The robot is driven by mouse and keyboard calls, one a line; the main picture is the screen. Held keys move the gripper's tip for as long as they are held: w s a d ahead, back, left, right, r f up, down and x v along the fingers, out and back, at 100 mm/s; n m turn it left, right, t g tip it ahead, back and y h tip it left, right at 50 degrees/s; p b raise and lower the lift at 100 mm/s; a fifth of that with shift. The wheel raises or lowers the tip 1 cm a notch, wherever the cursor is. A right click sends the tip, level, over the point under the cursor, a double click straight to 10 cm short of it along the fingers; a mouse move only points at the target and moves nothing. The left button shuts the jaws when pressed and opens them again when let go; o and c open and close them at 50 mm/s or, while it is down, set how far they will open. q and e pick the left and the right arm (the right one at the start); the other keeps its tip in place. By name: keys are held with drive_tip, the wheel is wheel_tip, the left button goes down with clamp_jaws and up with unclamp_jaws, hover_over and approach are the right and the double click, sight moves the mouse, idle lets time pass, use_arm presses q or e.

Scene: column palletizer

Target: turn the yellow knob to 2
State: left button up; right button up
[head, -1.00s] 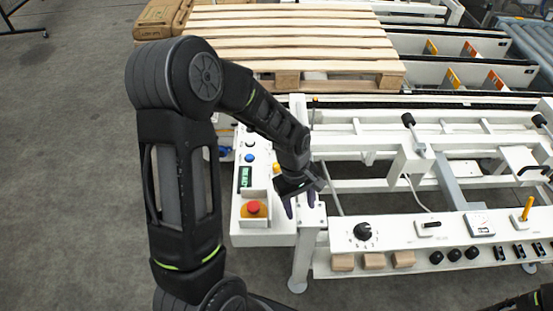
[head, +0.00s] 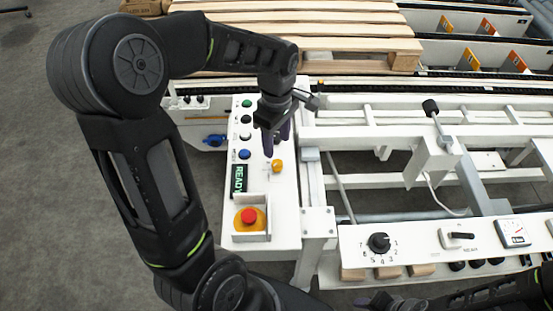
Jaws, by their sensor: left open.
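The yellow knob (head: 277,166) sits on the white control panel (head: 285,205), right of a blue button and the green READY display. Its pointer setting is too small to read. My left gripper (head: 276,143) is open and empty, with its dark fingers pointing down just behind and above the knob. The fingers look apart from the knob. My right arm's dark end (head: 385,301) shows at the bottom edge, partly cut off, and its jaws cannot be made out.
A red stop button (head: 249,216) on a yellow base stands in a white guard in front of the knob. Green, black, white and blue buttons line the panel's left side. A black numbered dial (head: 379,243) is on the front rail. A wooden pallet (head: 350,40) lies behind.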

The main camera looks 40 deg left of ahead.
sight(277, 162)
use_arm(q)
drive_tip(key=shift+f, duration=0.15)
drive_tip(key=shift+f, duration=0.1)
drive_tip(key=shift+f, duration=3.85)
drive_tip(key=shift+c, duration=0.3)
clamp_jaws()
